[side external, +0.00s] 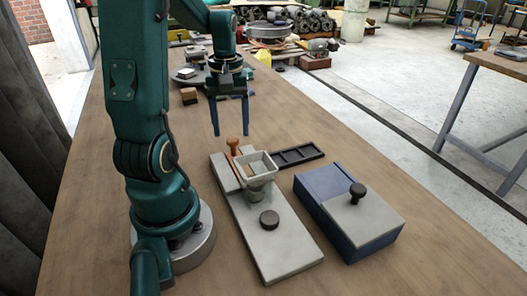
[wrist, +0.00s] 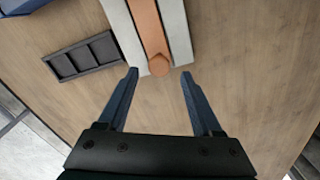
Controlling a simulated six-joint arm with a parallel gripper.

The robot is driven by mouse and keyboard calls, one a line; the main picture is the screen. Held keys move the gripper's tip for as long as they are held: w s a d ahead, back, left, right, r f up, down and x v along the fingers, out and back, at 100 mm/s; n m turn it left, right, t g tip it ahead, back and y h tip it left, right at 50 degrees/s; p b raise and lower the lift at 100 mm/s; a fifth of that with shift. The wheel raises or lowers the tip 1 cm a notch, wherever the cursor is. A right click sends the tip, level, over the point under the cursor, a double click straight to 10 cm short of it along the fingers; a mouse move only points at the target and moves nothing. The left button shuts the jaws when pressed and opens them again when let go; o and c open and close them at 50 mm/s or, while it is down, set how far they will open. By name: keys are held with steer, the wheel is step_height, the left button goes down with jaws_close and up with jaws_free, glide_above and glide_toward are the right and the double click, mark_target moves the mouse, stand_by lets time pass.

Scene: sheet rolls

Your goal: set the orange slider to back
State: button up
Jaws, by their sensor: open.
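The orange slider is a strip with an upright orange knob (side external: 233,143), running in a channel between two grey rails (side external: 223,173). In the wrist view the orange strip (wrist: 147,22) lies between the pale rails, with its knob (wrist: 159,65) at the rail end nearest my gripper. My gripper (side external: 231,134) has two blue fingers pointing down, open and empty, above the table around the knob's end of the rails. In the wrist view the knob appears between the fingertips (wrist: 160,75), with gaps on both sides. The side view partly hides the strip behind a grey hopper.
A blue box (side external: 336,228) with a grey knobbed lid stands further right.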

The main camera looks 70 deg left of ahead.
steer(key=shift+r, duration=1.6)
steer(key=d+r+m+t, duration=0.2)
steer(key=d+m, duration=0.4)
steer(key=d, duration=0.4)
steer(key=s+d+r+m+t, duration=0.1)
steer(key=d+r+m+t, duration=0.1)
steer(key=d+m, duration=0.5)
steer(key=d+t, duration=0.1)
steer(key=d, duration=0.2)
steer(key=shift+d+m+t, duration=0.2)
steer(key=shift+m+t, duration=0.1)
